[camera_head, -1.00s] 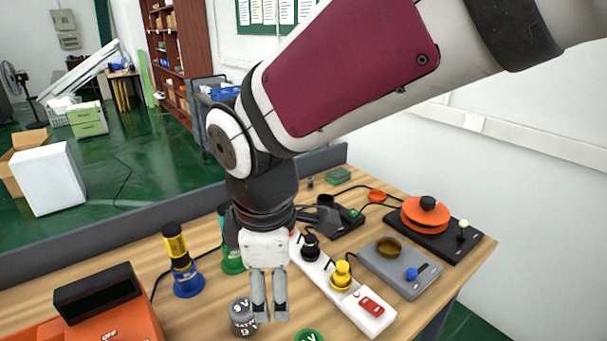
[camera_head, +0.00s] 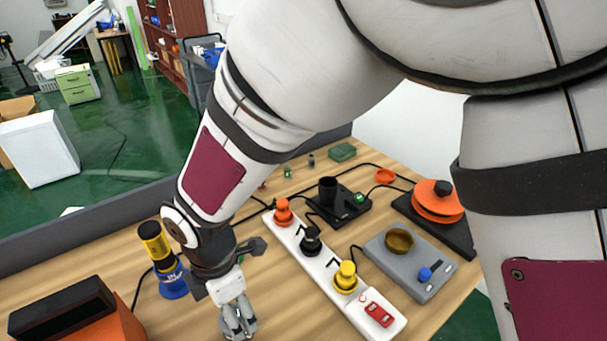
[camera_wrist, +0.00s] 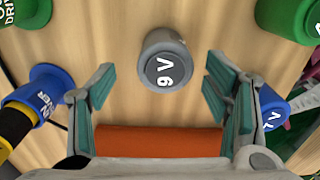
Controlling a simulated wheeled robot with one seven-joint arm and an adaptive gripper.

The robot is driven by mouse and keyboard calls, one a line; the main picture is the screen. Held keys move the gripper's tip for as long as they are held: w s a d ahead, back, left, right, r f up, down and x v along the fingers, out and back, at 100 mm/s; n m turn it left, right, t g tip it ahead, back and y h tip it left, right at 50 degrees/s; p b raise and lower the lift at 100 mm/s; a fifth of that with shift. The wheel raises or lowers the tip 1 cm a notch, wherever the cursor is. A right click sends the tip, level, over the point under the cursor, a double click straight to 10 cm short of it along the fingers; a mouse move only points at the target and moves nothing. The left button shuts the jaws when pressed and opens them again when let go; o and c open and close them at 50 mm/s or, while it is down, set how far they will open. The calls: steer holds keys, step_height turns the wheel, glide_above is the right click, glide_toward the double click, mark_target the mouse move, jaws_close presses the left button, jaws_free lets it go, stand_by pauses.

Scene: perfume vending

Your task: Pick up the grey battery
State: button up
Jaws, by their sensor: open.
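The grey battery (camera_wrist: 165,62), a short cylinder marked "9 V", stands on the wooden table in the wrist view, seen from above at top centre. My gripper (camera_wrist: 159,80) is open, its teal-padded fingers spread left and right of the battery's near side, with wood visible between each finger and the battery. In the head view my gripper (camera_head: 238,322) points down at the lower middle. I cannot make out the battery there; the gripper and arm cover that spot.
A green cylinder (camera_wrist: 290,18) stands right of the battery. In the head view, a white power strip (camera_head: 325,270), a grey device (camera_head: 408,262) and a yellow-blue tool (camera_head: 163,260) flank the gripper.

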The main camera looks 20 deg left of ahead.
steer(key=f, duration=0.5)
steer(key=shift+s+d+f+p, duration=0.15)
steer(key=shift+s+p, duration=0.15)
steer(key=shift+p, duration=0.1)
steer(key=shift+w+f, duration=0.1)
steer(key=shift+f, duration=0.45)
steer(key=c, duration=1.6)
